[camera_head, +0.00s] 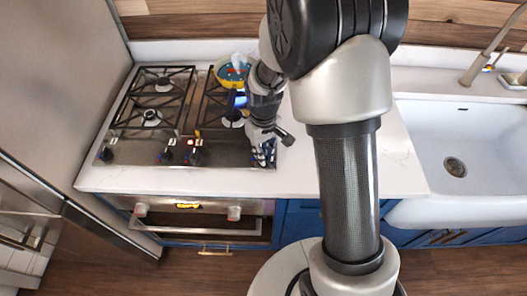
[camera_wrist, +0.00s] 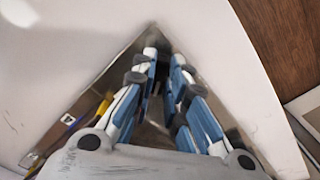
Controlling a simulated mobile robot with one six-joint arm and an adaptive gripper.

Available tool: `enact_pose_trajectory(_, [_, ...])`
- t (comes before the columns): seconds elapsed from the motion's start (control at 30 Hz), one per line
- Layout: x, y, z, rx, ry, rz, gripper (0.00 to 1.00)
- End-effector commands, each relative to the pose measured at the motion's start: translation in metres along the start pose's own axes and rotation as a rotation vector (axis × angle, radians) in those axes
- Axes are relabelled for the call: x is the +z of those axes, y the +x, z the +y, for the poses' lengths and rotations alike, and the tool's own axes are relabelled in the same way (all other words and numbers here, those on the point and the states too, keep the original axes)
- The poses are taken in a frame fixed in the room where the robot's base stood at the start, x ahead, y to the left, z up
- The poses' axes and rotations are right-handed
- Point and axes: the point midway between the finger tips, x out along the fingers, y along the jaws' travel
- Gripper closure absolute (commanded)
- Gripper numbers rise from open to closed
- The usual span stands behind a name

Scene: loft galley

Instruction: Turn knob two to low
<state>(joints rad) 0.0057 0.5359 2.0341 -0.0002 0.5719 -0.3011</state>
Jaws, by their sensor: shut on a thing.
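The gas hob has a row of dark knobs along its steel front: one at the far left (camera_head: 105,154), and a pair near the middle, a left one (camera_head: 167,155) and a right one (camera_head: 195,156). I cannot tell which is knob two. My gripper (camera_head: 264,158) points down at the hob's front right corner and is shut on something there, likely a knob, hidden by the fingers. In the wrist view the blue and white fingers of my gripper (camera_wrist: 166,80) stand close together over the steel corner, with a dark narrow gap between them.
A yellow and blue pot (camera_head: 232,72) stands on the back right burner. A small red light (camera_head: 190,142) shows by the middle knobs. The oven front (camera_head: 200,220) below has two pale knobs. White counter (camera_head: 400,165) and a sink (camera_head: 470,150) lie to the right.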

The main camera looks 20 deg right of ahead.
Motion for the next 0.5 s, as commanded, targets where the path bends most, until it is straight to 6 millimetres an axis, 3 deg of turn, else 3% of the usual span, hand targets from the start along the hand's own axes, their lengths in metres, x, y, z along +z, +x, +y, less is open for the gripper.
enact_pose_trajectory(0.1, [-0.0001, -0.0001, 0.0000, 0.000, -0.001, 0.000, 1.00])
enact_pose_trajectory(0.13, [0.0000, -0.0001, 0.0001, 0.000, -0.001, 0.000, 0.86])
enact_pose_trajectory(0.4, [-0.0001, -0.0001, 0.0000, 0.000, -0.001, 0.000, 0.68])
enact_pose_trajectory(0.5, [-0.0001, -0.0001, 0.0000, 0.000, -0.001, 0.000, 0.67])
